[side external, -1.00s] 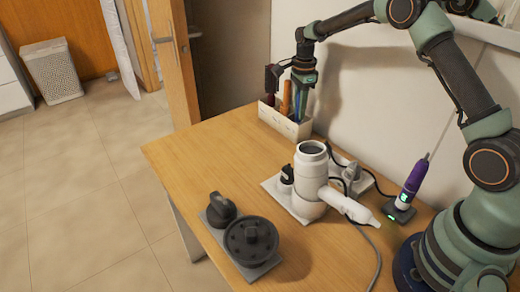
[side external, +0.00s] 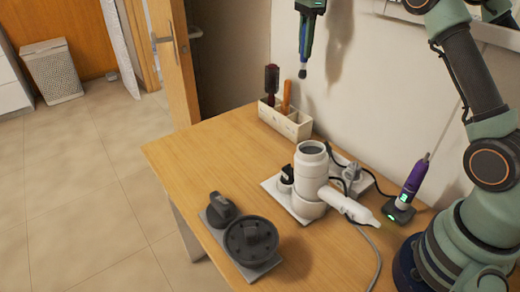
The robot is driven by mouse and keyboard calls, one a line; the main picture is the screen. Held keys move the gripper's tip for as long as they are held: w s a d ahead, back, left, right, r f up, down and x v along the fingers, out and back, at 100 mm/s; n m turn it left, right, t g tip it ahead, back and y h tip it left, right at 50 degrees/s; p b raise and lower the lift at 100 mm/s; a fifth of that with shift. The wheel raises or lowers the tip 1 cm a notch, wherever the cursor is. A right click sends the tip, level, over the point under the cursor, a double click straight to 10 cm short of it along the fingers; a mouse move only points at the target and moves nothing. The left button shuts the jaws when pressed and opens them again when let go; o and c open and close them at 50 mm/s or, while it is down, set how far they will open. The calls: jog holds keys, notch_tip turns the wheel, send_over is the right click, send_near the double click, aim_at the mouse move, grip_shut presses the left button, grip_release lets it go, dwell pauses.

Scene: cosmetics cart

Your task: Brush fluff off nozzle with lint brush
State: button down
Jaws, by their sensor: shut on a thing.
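My gripper (side external: 311,6) is at the top edge, high above the back of the table, shut on a slim dark tool (side external: 305,42) with blue-green sides. It hangs upright with a dark, narrow tip pointing down; I take it for the lint brush. A white hair dryer (side external: 311,170) stands with its round open end up and its handle pointing right. Two dark grey attachments, a smaller one (side external: 221,210) and a wide round one (side external: 251,240), sit at the front left. I cannot tell which part is the nozzle, and no fluff is discernible.
A white holder (side external: 285,121) at the back left keeps a red-brown hairbrush (side external: 271,80) and an orange-handled tool (side external: 286,95). A purple device (side external: 413,180) stands in a dark dock (side external: 398,212) near my base. Cables run beside the dryer. The table's left side is clear.

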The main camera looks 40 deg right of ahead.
jog(key=s+a+f+n, duration=0.15)
jog(key=a+n, duration=0.25)
jog(key=a, duration=1.4)
jog(key=s+a+f+n, duration=0.25)
jog(key=s+a, duration=0.25)
jog(key=a, duration=0.4)
jog(key=s+a+f+n, duration=0.1)
jog(key=s+a+n, duration=0.25)
jog(key=a, duration=0.45)
jog(key=shift+m, duration=0.5)
jog(key=f, duration=0.5)
jog(key=s+f, duration=0.1)
jog(key=f, duration=0.2)
jog(key=shift+a, duration=0.2)
jog(key=shift+s+f, duration=0.15)
jog(key=shift+s, duration=2.05)
jog(key=shift+w, duration=2.55)
notch_tip(320, 180, up, 8)
jog(key=shift+s, duration=0.1)
